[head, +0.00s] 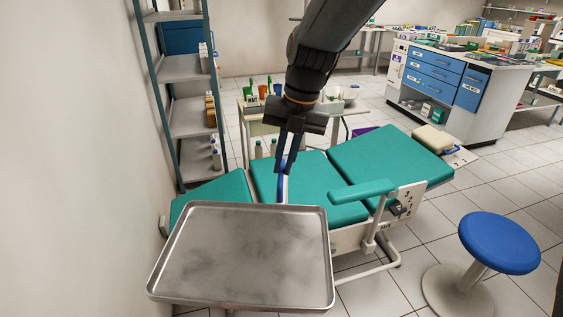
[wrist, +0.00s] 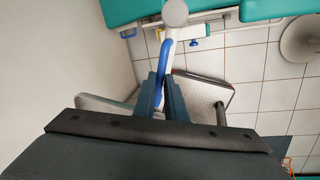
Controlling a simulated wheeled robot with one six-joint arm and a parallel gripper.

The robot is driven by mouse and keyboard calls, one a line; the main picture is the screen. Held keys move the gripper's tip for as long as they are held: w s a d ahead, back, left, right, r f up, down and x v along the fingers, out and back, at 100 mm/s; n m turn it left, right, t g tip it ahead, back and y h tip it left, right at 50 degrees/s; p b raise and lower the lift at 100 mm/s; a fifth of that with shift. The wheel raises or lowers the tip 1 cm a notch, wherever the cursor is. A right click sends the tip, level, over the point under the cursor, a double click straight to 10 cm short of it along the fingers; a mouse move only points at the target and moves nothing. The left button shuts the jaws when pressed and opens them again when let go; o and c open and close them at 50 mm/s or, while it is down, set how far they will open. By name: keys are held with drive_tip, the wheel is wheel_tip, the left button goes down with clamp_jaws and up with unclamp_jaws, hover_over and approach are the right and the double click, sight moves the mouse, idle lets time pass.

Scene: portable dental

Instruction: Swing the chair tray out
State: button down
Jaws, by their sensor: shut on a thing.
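The chair tray (head: 240,255) is a flat metal tray with a raised rim. In the head view it stands out in front of the green dental chair (head: 390,160), at the lower left, and looks empty. A blue handle (wrist: 161,62) on a pale arm shows between my gripper's fingers in the wrist view. My gripper (head: 285,168) points down just behind the tray's back edge and is shut on the blue handle. It also shows in the wrist view (wrist: 162,85). The fingers hide part of the handle, and the tray shows only partly there.
A shelf rack (head: 185,95) stands by the wall at the left. A cart (head: 262,120) with bottles and cups is behind the chair. A blue stool (head: 500,243) stands at the right. A cabinet with blue drawers (head: 433,73) is farther back. Tiled floor is clear between chair and stool.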

drive_tip(key=c, duration=1.8)
unclamp_jaws()
drive_tip(key=shift+s+f, duration=0.15)
drive_tip(key=shift+s, duration=0.3)
drive_tip(key=shift+w+d, duration=0.15)
drive_tip(key=shift+w+r, duration=0.1)
drive_tip(key=shift+r, duration=0.45)
drive_tip(key=r, duration=0.2)
drive_tip(key=d+r, duration=0.1)
drive_tip(key=r, duration=0.1)
drive_tip(key=r+b, duration=0.1)
drive_tip(key=r, duration=0.1)
drive_tip(key=shift+d+r, duration=0.25)
drive_tip(key=shift+r, duration=0.1)
